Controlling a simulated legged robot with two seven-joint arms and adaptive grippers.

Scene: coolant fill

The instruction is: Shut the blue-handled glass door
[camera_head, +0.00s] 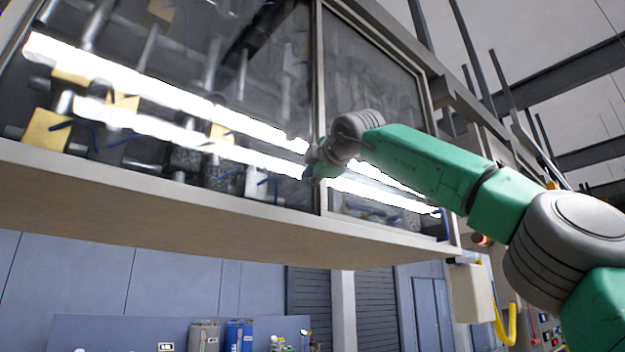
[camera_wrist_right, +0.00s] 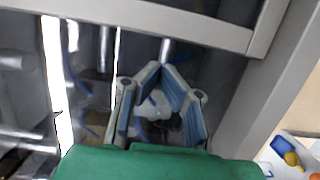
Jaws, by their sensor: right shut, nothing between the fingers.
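The cabinet front has a large left glass pane (camera_head: 215,65) and a narrower right glass pane (camera_head: 372,75) in pale frames. A small dark-blue upright piece (camera_head: 444,224), perhaps the blue handle, shows at the lower right end of the right pane. I cannot tell how far the door stands open. My right gripper (camera_head: 318,168) is at the frame post between the panes, shut and empty; I cannot tell whether it touches. In the wrist view its blue-padded fingers (camera_wrist_right: 162,75) come together in front of the glass and the pale frame (camera_wrist_right: 150,20). My left gripper is out of view.
Behind the glass are metal pipes, yellow blocks and bright strip reflections. The cabinet's pale bottom ledge (camera_head: 200,205) runs below the panes. A pale box (camera_head: 472,290) and a yellow hose (camera_head: 505,325) are at the lower right. A blue container (camera_head: 238,336) stands farther back.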

